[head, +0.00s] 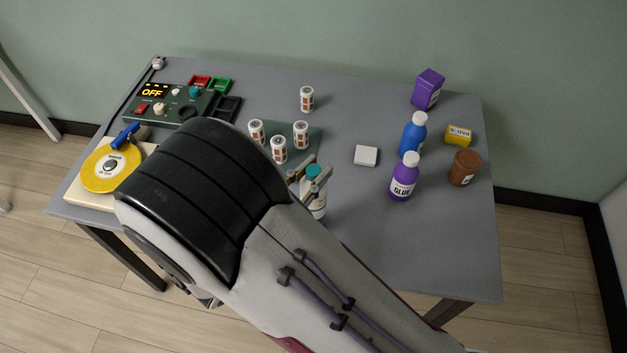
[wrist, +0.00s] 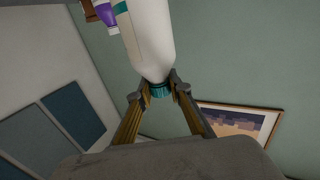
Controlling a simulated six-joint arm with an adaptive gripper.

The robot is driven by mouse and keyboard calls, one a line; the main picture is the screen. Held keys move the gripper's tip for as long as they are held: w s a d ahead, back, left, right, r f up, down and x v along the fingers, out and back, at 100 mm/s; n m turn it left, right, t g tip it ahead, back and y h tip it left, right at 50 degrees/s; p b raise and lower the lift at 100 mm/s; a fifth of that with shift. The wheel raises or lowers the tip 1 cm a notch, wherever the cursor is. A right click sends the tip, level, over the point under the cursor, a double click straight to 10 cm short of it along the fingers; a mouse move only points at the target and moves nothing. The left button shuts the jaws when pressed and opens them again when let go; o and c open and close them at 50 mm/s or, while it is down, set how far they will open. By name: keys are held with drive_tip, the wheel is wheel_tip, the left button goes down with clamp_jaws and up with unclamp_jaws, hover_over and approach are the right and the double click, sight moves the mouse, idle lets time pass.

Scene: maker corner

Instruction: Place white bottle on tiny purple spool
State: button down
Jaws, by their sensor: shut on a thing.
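The white bottle (head: 319,205) has a teal cap and a label, and is partly covered by my arm in the head view. My gripper (head: 313,175) is shut on it at the cap. In the wrist view my gripper's fingertips (wrist: 160,90) clasp the cap, and the white bottle's body (wrist: 150,40) extends past them. It looks close to upright in the head view; whether its base touches the table I cannot tell. I do not make out a tiny purple spool in either view; my arm hides part of the table.
The table's front right (head: 440,245) is clear.

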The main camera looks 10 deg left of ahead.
sight(306, 191)
drive_tip(key=shift+f, duration=1.8)
drive_tip(key=c, duration=1.8)
unclamp_jaws()
drive_tip(key=shift+c, duration=0.2)
drive_tip(key=v, duration=1.2)
drive_tip(key=shift+w, duration=0.1)
